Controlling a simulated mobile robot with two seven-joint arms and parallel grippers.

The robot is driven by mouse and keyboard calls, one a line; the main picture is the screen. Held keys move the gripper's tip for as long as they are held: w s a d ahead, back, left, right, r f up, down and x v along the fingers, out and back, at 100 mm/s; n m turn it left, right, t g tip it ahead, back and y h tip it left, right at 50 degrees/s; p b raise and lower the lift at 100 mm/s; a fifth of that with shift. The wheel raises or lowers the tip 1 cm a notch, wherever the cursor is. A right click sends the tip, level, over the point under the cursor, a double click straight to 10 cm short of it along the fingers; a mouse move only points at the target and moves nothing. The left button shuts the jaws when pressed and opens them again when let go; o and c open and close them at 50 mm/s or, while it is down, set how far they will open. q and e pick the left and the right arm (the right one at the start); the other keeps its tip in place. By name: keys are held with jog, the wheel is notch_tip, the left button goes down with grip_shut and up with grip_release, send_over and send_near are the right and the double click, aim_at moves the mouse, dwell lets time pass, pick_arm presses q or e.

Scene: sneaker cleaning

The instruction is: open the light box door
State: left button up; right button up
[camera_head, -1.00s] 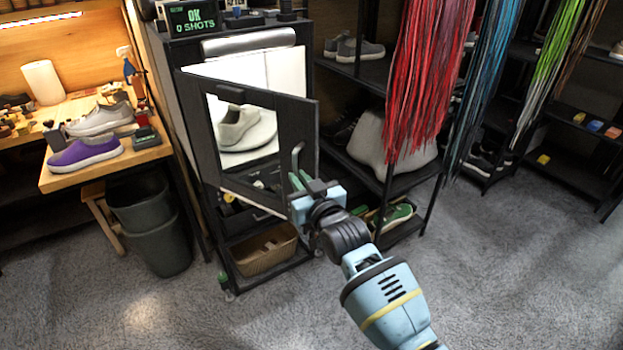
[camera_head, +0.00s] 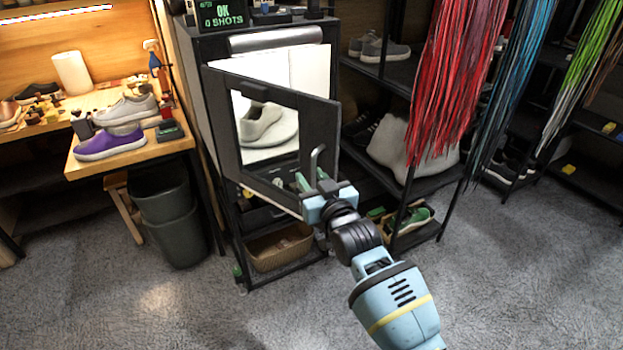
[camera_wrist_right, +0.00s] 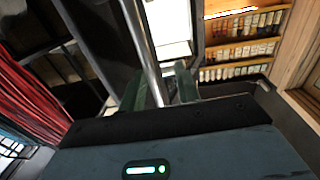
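The light box (camera_head: 200,100) is a black cabinet with a bright white interior. Its black-framed door (camera_head: 318,130) stands ajar at an angle, its right edge swung out toward me. A pale sneaker (camera_head: 258,122) shows through the door's window. A bar handle (camera_head: 315,163) stands on the door's right side. My right gripper (camera_head: 312,182) is at the handle's lower part. In the right wrist view, the handle (camera_wrist_right: 143,45) runs between the two green fingers (camera_wrist_right: 160,88), which stand apart with a gap beside the bar. Firm contact cannot be seen. My left gripper is not in view.
A shelf rack (camera_head: 385,85) with shoes stands right of the box, with red strands (camera_head: 455,80) hanging in front. A workbench (camera_head: 125,160) with a purple sneaker (camera_head: 110,143) and a grey bin (camera_head: 172,225) are at left. The floor (camera_head: 300,315) in front is open.

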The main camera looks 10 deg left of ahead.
jog(key=shift+s+d+f, duration=0.1)
jog(key=shift+s+d, duration=0.15)
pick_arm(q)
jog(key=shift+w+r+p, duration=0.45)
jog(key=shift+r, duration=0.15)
pick_arm(e)
jog(key=v, duration=0.7)
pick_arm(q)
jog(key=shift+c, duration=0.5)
